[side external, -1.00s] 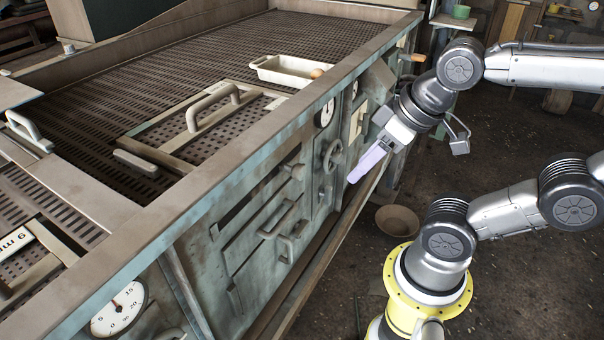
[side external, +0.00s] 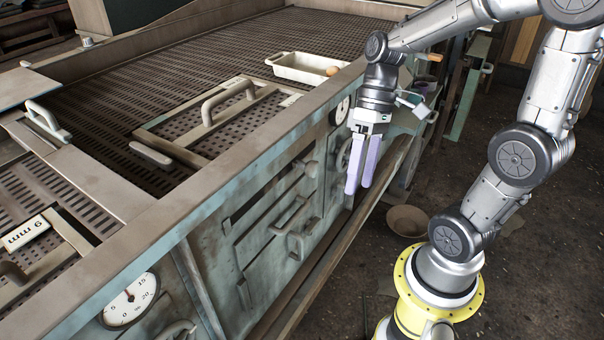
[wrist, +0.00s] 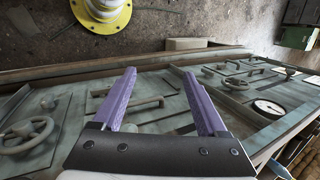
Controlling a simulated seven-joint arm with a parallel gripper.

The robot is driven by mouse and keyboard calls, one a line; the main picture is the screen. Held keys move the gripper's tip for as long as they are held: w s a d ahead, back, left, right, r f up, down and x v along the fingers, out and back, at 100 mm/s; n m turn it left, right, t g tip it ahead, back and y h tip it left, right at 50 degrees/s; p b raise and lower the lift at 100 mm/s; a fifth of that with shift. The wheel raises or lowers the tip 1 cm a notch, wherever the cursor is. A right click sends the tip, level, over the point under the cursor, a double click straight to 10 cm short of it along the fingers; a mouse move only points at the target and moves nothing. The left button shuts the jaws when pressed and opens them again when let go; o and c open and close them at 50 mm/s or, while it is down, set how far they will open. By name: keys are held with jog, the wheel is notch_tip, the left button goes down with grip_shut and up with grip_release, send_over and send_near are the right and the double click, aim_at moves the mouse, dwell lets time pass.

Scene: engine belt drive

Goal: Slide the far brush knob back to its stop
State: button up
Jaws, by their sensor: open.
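My gripper (side external: 358,188) is open and empty, its two purple fingers pointing down in front of the machine's green front wall. The same fingers show spread apart in the wrist view (wrist: 163,85). A small knob (side external: 311,169) sits at the right end of a long slanted slot in that wall, left of my fingers. A bar handle (side external: 298,240) is below it; a bar handle also shows between my fingers in the wrist view (wrist: 145,105). I cannot tell for sure which part is the far brush knob. My fingers appear to touch nothing.
A handwheel (side external: 343,155) is partly behind my fingers, with a dial (side external: 342,110) above. A wooden ledge (side external: 345,230) runs along the wall's foot. A cream tray (side external: 295,68) lies on the perforated deck. A bowl (side external: 407,220) stands on the floor. Open floor is at the right.

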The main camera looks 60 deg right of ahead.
aim_at(307, 167)
jog(key=w+d+f+m+t+y, duration=0.2)
jog(key=w+d+f+t+y, duration=0.15)
jog(key=d+y, duration=0.3)
jog(key=w+d+f+m+t+y, duration=0.25)
jog(key=w+d+t+y, duration=0.2)
jog(key=d, duration=0.25)
jog(key=shift+n+y, duration=0.3)
jog(key=shift+n, duration=0.15)
jog(key=x, duration=1.4)
jog(key=shift+f, duration=0.15)
jog(key=shift+s, duration=0.1)
grip_shut()
